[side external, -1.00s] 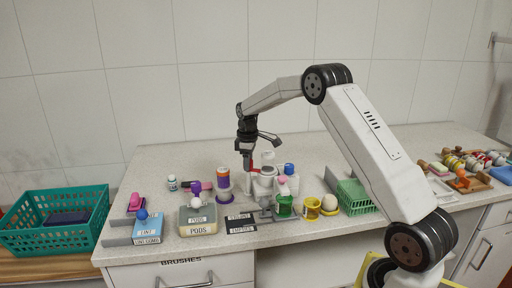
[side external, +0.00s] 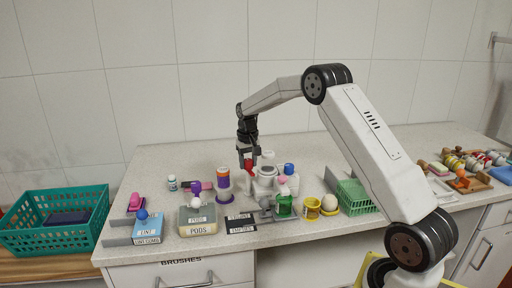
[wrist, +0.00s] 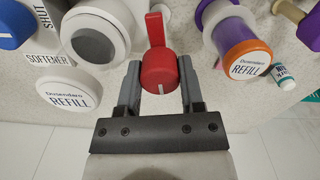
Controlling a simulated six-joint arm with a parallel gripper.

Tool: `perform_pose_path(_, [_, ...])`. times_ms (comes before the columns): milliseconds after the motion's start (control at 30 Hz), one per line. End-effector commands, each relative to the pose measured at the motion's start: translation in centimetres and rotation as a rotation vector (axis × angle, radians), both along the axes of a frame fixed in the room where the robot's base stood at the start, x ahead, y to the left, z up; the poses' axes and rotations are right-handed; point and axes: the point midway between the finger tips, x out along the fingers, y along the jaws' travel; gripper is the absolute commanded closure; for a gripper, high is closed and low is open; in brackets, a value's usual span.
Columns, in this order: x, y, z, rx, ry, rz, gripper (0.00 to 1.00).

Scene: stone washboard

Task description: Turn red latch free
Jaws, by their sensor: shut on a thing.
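The red latch (wrist: 160,72) has a round knob with a white mark and a flat arm pointing up in the wrist view. It also shows as a small red patch in the side view (side external: 249,164). My gripper (wrist: 159,84) has one finger on each side of the knob and is shut on it. In the side view my gripper (side external: 247,166) points down at the latch, beside the white dispenser (side external: 264,184). The latch's mount is hidden in the wrist view.
A purple bottle with an orange cap (wrist: 247,60) and a white refill cap (wrist: 68,92) flank the gripper. A green bottle (side external: 284,206), a yellow cup (side external: 312,208) and a green basket (side external: 354,197) stand to the right. The counter behind is clear.

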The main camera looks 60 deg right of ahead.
Motion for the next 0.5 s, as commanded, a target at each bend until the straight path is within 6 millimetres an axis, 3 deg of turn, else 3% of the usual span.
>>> perform_pose_path(500, [0.11,-0.03,0.11,-0.002,-0.005,-0.243,1.00])
